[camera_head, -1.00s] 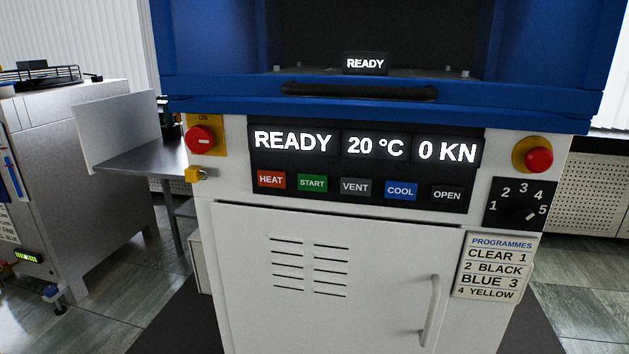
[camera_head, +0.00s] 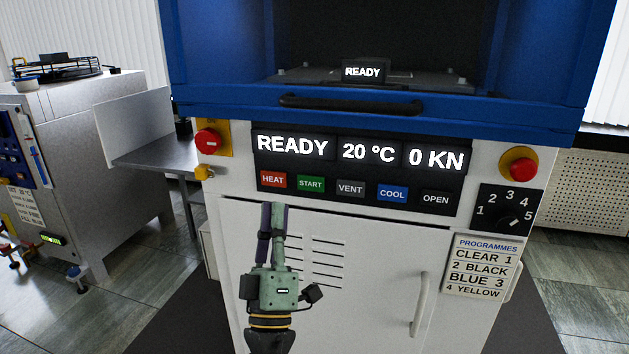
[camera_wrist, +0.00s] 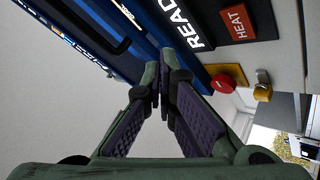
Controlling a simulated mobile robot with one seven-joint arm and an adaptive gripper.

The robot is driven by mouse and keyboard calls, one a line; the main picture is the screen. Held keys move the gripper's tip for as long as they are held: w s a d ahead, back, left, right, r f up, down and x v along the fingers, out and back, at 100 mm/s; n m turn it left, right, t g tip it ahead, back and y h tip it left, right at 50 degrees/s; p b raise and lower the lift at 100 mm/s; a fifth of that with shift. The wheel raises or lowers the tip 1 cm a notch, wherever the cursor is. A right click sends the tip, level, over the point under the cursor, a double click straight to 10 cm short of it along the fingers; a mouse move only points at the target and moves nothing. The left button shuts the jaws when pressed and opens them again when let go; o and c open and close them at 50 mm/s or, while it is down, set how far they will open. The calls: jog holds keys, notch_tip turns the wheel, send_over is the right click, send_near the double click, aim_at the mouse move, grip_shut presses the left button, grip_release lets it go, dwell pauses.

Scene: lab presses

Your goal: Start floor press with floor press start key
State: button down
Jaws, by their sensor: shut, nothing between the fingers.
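The floor press has a white front with a blue upper body (camera_head: 380,118). Its green START key (camera_head: 311,184) sits in the key row between the red HEAT key (camera_head: 273,180) and the grey VENT key (camera_head: 351,188). The display (camera_head: 360,152) reads READY, 20 °C and 0 KN. My gripper (camera_head: 273,207) is shut and empty, below the HEAT key and left of below START in the head view. In the wrist view my gripper's fingertips (camera_wrist: 157,82) meet, and the HEAT key (camera_wrist: 237,21) shows beyond them. START is not visible there.
A red knob on a yellow plate (camera_head: 208,142) is at the panel's left; a red button (camera_head: 518,165) is at its right. The COOL (camera_head: 392,194) and OPEN (camera_head: 436,199) keys continue the row. A programme dial (camera_head: 507,208) and door handle (camera_head: 420,303) are at right.

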aim_at(311, 183)
jog(key=shift+w+d+f, duration=0.1)
jog(key=shift+d+f, duration=0.2)
jog(key=shift+d, duration=0.3)
jog(key=shift+w+d, duration=0.45)
jog(key=shift+w, duration=0.95)
jog(key=shift+w+d, duration=0.45)
jog(key=shift+w, duration=0.95)
jog(key=shift+w+d, duration=0.45)
jog(key=shift+w, duration=0.95)
jog(key=shift+w+d, duration=0.15)
jog(key=shift+w, duration=0.25)
